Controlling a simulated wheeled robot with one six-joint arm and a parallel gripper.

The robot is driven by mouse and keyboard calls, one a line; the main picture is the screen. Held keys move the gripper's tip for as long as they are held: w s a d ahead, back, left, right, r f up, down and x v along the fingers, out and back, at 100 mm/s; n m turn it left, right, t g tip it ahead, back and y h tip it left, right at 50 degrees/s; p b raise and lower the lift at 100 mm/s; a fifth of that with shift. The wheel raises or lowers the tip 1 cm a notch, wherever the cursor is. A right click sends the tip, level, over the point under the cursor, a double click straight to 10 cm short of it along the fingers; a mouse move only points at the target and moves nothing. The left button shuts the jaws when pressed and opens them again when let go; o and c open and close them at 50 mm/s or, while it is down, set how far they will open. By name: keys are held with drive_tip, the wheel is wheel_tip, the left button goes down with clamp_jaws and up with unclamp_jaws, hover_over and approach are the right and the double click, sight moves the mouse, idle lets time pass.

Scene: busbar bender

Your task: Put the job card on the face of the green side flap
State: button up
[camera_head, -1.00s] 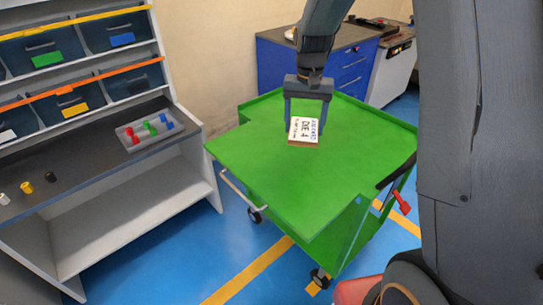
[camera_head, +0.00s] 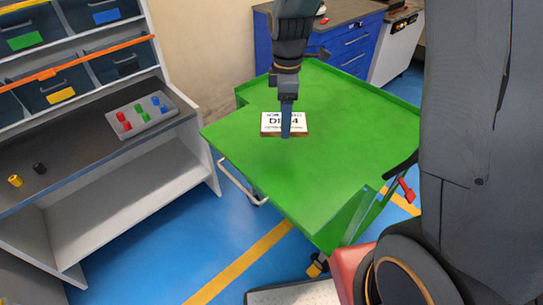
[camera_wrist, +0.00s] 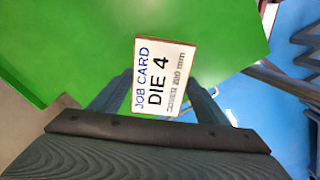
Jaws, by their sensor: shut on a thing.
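The job card (camera_head: 271,120) is a white plate with a brown edge, printed "DIE 4". In the wrist view the card (camera_wrist: 163,76) sits between the two fingers, text side facing the camera. My gripper (camera_head: 286,130) is shut on it, seen edge-on in the head view, with a finger covering part of the print. The card is over the green top of the cart (camera_head: 335,165); I cannot tell the height between them. The cart has a broad green surface and a lower green panel (camera_head: 347,220) at its front right; I cannot tell for certain which part is the side flap.
A grey shelf unit with bins and a tray of coloured pegs (camera_head: 140,117) stands left. A blue drawer cabinet (camera_head: 350,55) is behind the cart. A red-handled lever (camera_head: 406,190) sticks out at the cart's right.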

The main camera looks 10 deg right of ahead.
sight(279, 131)
drive_tip(key=n, duration=0.2)
drive_tip(key=s+a+n, duration=0.1)
drive_tip(key=n, duration=0.1)
drive_tip(key=s+n, duration=0.1)
drive_tip(key=n, duration=0.1)
drive_tip(key=shift+s+a+f, duration=0.15)
drive_tip(key=shift+s+a, duration=0.1)
drive_tip(key=shift+a, duration=0.1)
drive_tip(key=shift+s+a+f+n, duration=0.15)
drive_tip(key=shift+s+n, duration=0.1)
drive_tip(key=shift+n, duration=0.35)
drive_tip(key=shift+s+a+f+n, duration=0.1)
drive_tip(key=shift+s+n, duration=0.1)
drive_tip(key=shift+n, duration=0.4)
drive_tip(key=shift+f+p, duration=1.2)
drive_tip(key=shift+f, duration=3.65)
drive_tip(key=shift+f, duration=0.1)
drive_tip(key=o, duration=1.1)
